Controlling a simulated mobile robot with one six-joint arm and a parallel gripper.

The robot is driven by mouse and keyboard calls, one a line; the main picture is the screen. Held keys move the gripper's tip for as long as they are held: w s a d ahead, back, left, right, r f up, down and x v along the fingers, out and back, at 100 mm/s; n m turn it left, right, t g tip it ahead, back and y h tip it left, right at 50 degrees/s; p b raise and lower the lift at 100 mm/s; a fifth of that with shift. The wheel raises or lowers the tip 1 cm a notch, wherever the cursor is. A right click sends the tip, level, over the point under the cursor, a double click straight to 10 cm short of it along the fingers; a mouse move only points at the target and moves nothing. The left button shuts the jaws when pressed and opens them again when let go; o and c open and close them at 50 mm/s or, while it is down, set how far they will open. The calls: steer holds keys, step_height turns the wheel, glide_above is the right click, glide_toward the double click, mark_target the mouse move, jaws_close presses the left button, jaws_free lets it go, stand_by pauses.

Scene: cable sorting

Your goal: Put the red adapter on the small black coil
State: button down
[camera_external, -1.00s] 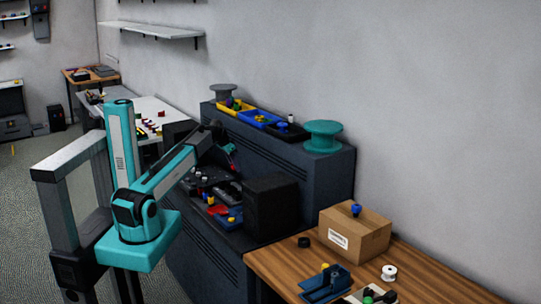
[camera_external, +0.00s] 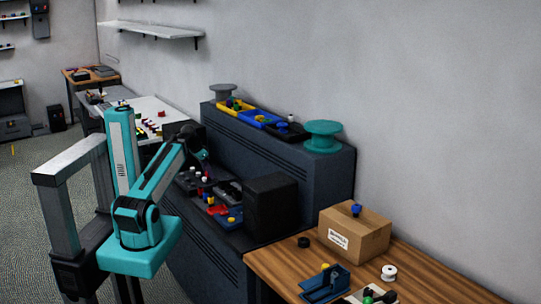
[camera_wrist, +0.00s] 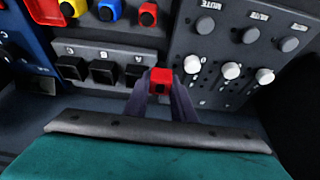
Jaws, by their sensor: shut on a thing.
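My gripper (camera_wrist: 162,98) is shut on a red adapter (camera_wrist: 160,78), a small red block with a dark face held between the fingertips. The adapter is above the dark equipment panel in the wrist view. In the external view my wrist is over the dark console, and the fingers and adapter are hard to make out there. A small black coil (camera_external: 304,242) lies on the wooden table, left of the cardboard box and well right of my gripper. The coil is not in the wrist view.
The panel has white knobs (camera_wrist: 231,70), black switches (camera_wrist: 102,71) and several coloured plugs (camera_wrist: 108,10). A black box (camera_external: 271,206) stands on the console between my arm and the wooden table (camera_external: 285,262). A cardboard box (camera_external: 354,233) and a white spool (camera_external: 389,273) are on that table.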

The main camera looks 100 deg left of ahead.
steer(key=shift+s+d, duration=0.35)
steer(key=shift+w, duration=0.1)
stand_by(0.6)
steer(key=w+d+r+m+h+p, duration=0.1)
steer(key=w+d+r+p, duration=0.3)
steer(key=w, duration=0.7)
steer(key=w+r+m+p, duration=0.2)
steer(key=w+r, duration=0.4)
steer(key=w, duration=0.5)
steer(key=w+d+r+m+t+p, duration=0.1)
steer(key=w+d+r+p, duration=0.1)
steer(key=w+d+r, duration=0.6)
steer(key=w+d+r+m+p, duration=0.1)
steer(key=w+d+p, duration=0.35)
steer(key=w, duration=0.75)
steer(key=w+d+m+h+b, duration=0.1)
steer(key=w+d+b, duration=0.2)
steer(key=w+d, duration=0.6)
steer(key=w+d+f+n+b, duration=0.1)
steer(key=w+d+f, duration=0.1)
steer(key=d+f, duration=1)
steer(key=shift+f+n+y, duration=0.3)
steer(key=shift+f, duration=0.2)
